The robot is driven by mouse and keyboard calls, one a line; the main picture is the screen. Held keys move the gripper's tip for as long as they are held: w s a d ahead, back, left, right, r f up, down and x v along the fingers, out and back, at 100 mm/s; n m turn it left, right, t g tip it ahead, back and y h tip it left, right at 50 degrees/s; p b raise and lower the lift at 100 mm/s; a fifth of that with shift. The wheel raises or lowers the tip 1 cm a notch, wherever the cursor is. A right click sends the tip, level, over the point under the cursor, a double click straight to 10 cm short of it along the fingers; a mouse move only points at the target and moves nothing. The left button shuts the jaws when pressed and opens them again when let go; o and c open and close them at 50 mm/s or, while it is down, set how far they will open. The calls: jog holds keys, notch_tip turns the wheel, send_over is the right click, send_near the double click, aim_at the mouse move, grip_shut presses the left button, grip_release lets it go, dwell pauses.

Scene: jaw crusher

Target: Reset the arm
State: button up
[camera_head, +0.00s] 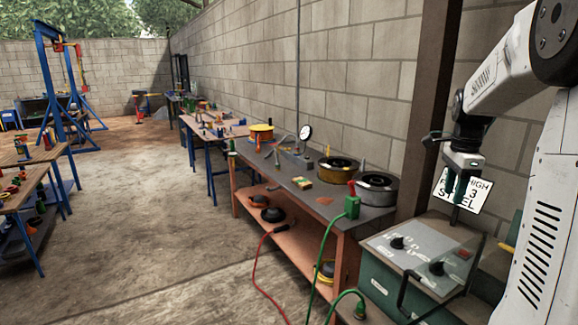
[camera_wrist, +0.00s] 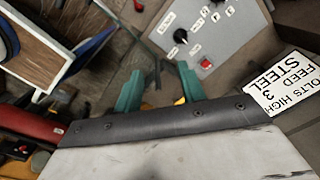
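My arm (camera_head: 495,78) reaches in from the right edge in the head view and bends down at the wrist. My gripper (camera_head: 456,187) points downward, in front of the white sign and above the green welding machine. In the wrist view my gripper (camera_wrist: 162,78) shows two green fingers standing apart with a clear gap. I see nothing held between them.
The green welding machine (camera_head: 405,292) with knobs stands below my gripper. The white sign (camera_head: 476,194) is close behind it. A workbench (camera_head: 325,212) with wire spools stands left along the block wall (camera_head: 270,60). The concrete floor (camera_head: 140,220) is open.

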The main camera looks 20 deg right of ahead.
jog(key=s+a+r+n, duration=0.25)
jog(key=a+n, duration=0.25)
jog(key=a, duration=0.6)
jog(key=s+a+r+n, duration=0.1)
jog(key=s+a+n, duration=0.4)
jog(key=a, duration=0.5)
jog(key=s+a+f+n, duration=0.2)
jog(key=s+a+n, duration=0.4)
jog(key=s+a+f+n+t, duration=0.1)
jog(key=s+a+f+n, duration=0.2)
jog(key=s+a+n, duration=0.4)
jog(key=shift+s+a, duration=0.15)
jog(key=shift+a, duration=0.1)
